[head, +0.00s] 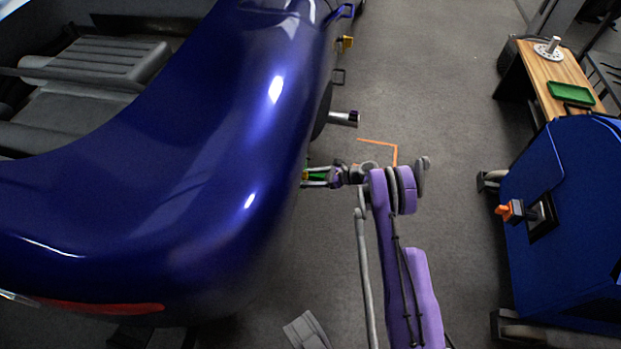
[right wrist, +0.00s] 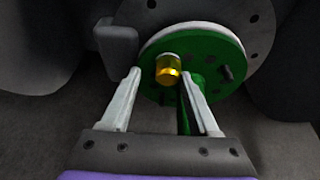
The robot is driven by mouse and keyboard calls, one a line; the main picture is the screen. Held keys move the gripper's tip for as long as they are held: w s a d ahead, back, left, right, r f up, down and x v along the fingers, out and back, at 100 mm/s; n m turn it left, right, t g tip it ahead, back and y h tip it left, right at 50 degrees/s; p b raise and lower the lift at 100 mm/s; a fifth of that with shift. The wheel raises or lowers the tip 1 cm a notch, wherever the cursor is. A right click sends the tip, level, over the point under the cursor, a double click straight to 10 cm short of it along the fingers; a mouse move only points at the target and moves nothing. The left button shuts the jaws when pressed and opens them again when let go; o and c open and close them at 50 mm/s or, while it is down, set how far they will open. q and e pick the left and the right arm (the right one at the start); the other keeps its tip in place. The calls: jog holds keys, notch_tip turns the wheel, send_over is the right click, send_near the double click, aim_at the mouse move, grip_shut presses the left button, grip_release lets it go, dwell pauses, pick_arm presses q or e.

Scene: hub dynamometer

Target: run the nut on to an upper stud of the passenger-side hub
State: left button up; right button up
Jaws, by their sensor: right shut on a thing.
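The gold nut (right wrist: 168,70) shows in the right wrist view just beyond my fingertips, against the upper left part of the green hub disc (right wrist: 204,50). I cannot tell whether the nut sits on a stud. My right gripper (right wrist: 162,80) is shut on the nut, though the exact contact of the fingers is unclear. In the head view my right gripper (head: 314,177) is at the edge of the blue car (head: 215,120), with green and yellow between its fingers. The left gripper is not in view.
Grey floor between car and cabinet is open, with an orange corner mark (head: 396,153).

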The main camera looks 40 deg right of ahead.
jog(key=shift+a+n+t+h, duration=0.1)
jog(key=shift+n+t+h, duration=0.4)
jog(key=shift+n, duration=0.4)
jog(key=shift+n+t+h, duration=0.5)
jog(key=shift+n, duration=0.5)
jog(key=n+t+h, duration=0.1)
jog(key=n+t, duration=0.1)
jog(key=n, duration=0.2)
jog(key=shift+n+t, duration=0.3)
